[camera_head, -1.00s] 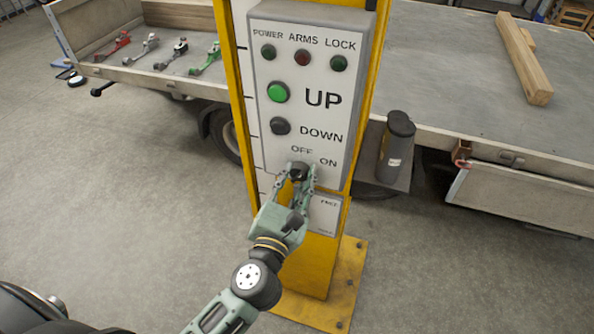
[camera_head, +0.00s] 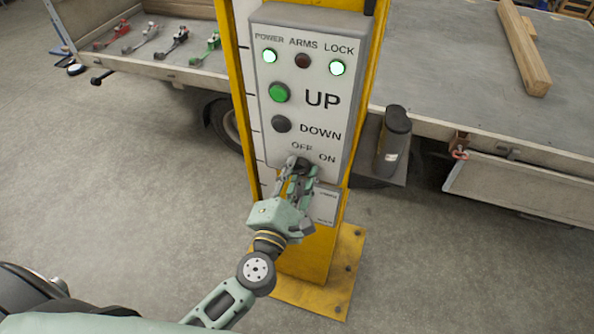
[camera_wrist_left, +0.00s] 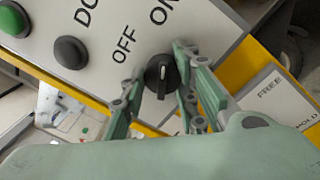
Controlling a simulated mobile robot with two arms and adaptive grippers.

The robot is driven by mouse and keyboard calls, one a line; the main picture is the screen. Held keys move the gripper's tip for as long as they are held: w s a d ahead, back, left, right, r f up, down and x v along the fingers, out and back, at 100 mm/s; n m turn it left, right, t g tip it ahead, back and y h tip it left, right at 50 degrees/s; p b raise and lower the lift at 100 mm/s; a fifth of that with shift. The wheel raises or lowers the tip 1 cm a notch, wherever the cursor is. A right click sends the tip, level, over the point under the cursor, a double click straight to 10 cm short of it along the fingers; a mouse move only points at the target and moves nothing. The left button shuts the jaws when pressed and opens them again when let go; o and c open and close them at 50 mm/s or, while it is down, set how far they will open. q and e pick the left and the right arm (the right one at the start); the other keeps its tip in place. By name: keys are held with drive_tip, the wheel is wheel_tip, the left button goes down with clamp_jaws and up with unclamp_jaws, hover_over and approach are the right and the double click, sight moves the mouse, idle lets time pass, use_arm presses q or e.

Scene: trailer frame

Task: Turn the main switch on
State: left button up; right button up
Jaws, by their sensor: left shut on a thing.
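The main switch is a round black knob (camera_wrist_left: 161,76) below the OFF and ON labels on the grey control panel (camera_head: 322,70). In the left wrist view its raised grip runs roughly up and down the picture, its upper end towards the ON label. My left gripper (camera_head: 302,168) is at the panel's lower part, with its fingers closed around the knob. In the head view the fingers hide most of the knob. The ARMS lamp (camera_head: 303,61) is dark red. My right gripper is not in view.
The panel sits on a yellow post (camera_head: 305,255) with a bolted base plate. A green UP button (camera_head: 280,92) and a black DOWN button (camera_head: 281,124) are above the switch. A trailer bed (camera_head: 450,70) stands behind. The floor to the left is clear.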

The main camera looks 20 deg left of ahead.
use_arm(q)
drive_tip(key=shift+w+a+r, duration=0.15)
drive_tip(key=shift+a+r, duration=0.15)
drive_tip(key=shift+r, duration=0.15)
drive_tip(key=o, duration=1)
drive_tip(key=shift+f, duration=0.1)
drive_tip(key=shift+d+f, duration=0.1)
drive_tip(key=shift+f, duration=0.05)
drive_tip(key=s, duration=1.2)
drive_tip(key=shift+s+f, duration=0.1)
drive_tip(key=shift+f, duration=0.3)
